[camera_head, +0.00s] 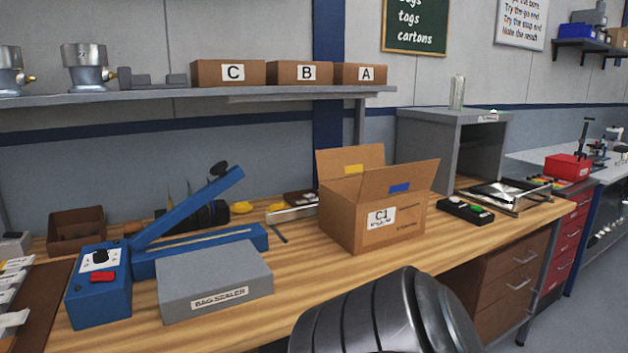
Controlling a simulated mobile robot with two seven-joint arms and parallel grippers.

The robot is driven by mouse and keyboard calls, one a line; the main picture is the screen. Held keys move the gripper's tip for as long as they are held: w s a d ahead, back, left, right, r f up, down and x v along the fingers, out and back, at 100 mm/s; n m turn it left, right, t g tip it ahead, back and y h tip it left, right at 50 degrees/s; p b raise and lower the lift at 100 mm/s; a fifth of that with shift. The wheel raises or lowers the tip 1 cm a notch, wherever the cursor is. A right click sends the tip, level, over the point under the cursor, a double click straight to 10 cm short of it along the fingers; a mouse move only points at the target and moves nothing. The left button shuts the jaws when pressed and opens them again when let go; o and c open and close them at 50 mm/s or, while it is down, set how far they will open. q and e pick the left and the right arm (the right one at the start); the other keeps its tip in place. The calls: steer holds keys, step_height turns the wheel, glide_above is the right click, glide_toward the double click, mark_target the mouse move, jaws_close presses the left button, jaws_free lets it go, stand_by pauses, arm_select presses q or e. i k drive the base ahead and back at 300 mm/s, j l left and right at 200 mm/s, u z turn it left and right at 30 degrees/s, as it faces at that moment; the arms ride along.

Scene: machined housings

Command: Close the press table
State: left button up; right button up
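A grey press housing (420,133) with an open front stands on the far right of the wooden bench. A low metal tray-like table (505,208) with a bar handle (535,200) sticks out in front of the opening, towards the bench's right edge. It looks pulled out, and a shiny plate lies on it. A dark grey rounded link of my own arm fills the bottom middle of the view, well apart from the press. I cannot tell which arm it is. Neither gripper is in view.
An open cardboard carton (370,225) stands left of the press, with a black button box (466,210) between them. A blue bag sealer (100,285) and its grey block (215,280) are at left. A clear cylinder (457,92) stands on the press. Bare bench lies at front.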

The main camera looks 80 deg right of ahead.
mark_target(512, 198)
steer(key=z, duration=3.75)
steer(key=i+l+u, duration=0.35)
steer(key=i+l, duration=0.5)
steer(key=i, duration=0.2)
steer(key=i+l+u, duration=0.35)
steer(key=i+l, duration=0.55)
steer(key=l, duration=0.2)
